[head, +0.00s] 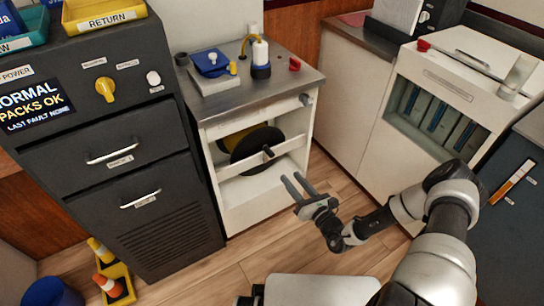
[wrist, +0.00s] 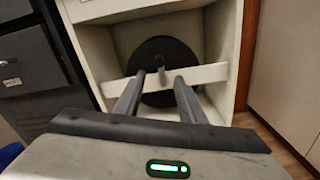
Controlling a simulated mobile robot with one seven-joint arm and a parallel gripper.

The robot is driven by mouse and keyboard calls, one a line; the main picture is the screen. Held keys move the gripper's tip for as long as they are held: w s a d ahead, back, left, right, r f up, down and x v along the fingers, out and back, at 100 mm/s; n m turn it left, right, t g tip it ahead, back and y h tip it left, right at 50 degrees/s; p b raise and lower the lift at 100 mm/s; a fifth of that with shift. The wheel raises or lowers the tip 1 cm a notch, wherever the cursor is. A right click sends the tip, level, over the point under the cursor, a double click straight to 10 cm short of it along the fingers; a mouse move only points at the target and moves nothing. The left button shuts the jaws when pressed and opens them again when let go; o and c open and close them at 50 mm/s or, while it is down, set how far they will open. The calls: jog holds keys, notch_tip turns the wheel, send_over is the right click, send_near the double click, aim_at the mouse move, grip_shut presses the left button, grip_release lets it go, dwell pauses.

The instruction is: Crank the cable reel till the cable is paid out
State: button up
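The cable reel (head: 258,148) is a black disc with a yellow drum behind it, inside the open white cabinet. Its crank handle (head: 268,151) is a short dark peg sticking out from the disc toward me. In the wrist view the reel (wrist: 183,63) sits behind a white crossbar, and the handle (wrist: 160,66) shows between and beyond my fingertips. My gripper (head: 293,182) is open and empty in front of the cabinet, to the right of and below the handle in the head view. It is apart from the handle. I cannot tell how much cable is on the drum.
The white crossbar (head: 238,176) runs across the cabinet opening at the reel. Tools and a bottle (head: 260,52) stand on the cabinet top. A dark panel cabinet (head: 106,150) stands left, and a white unit with slots (head: 440,105) stands right.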

aim_at(273, 155)
jog(key=b+x, duration=0.3)
jog(key=x, duration=1.1)
jog(key=shift+w+a, duration=0.15)
jog(key=shift+w, duration=0.1)
grip_shut()
